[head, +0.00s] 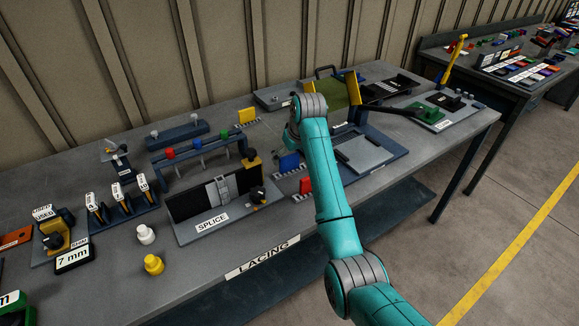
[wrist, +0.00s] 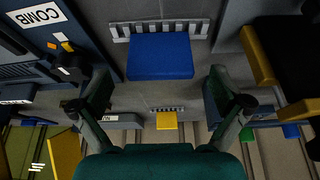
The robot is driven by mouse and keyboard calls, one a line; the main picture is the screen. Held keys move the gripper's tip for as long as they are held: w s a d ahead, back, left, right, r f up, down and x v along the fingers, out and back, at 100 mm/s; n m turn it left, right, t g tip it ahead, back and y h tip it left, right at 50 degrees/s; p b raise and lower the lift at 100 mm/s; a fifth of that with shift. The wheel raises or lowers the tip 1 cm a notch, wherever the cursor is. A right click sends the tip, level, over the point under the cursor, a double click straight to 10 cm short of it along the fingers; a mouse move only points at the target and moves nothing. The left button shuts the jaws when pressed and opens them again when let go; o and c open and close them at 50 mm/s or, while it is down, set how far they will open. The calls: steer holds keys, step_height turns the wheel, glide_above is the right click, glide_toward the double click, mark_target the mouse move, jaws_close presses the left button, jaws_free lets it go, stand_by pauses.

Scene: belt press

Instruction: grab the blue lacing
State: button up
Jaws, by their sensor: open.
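The blue lacing (head: 289,163) is a small upright blue block with a toothed strip at its foot, left of my arm in the head view. In the wrist view the blue lacing (wrist: 160,56) lies beyond my fingertips, near the picture's middle, its pale toothed strip along its upper edge. My gripper (wrist: 160,98) is open, with one finger to each side and nothing between them. The fingers appear apart from the lacing; the depth gap is hard to judge. In the head view my wrist hides the fingers.
A red lacing (head: 305,185) stands in front of the blue one and a yellow lacing (head: 247,116) behind it. The splice fixture (head: 215,196) is to the left; the press base (head: 365,153) is close on the right. A yellow-topped post (wrist: 259,55) shows at right in the wrist view.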

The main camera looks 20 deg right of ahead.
mark_target(290, 156)
steer(key=shift+x, duration=1.05)
steer(key=c, duration=1.2)
steer(key=shift+r, duration=0.15)
step_height(290, 156, up, 10)
steer(key=shift+f, duration=0.1)
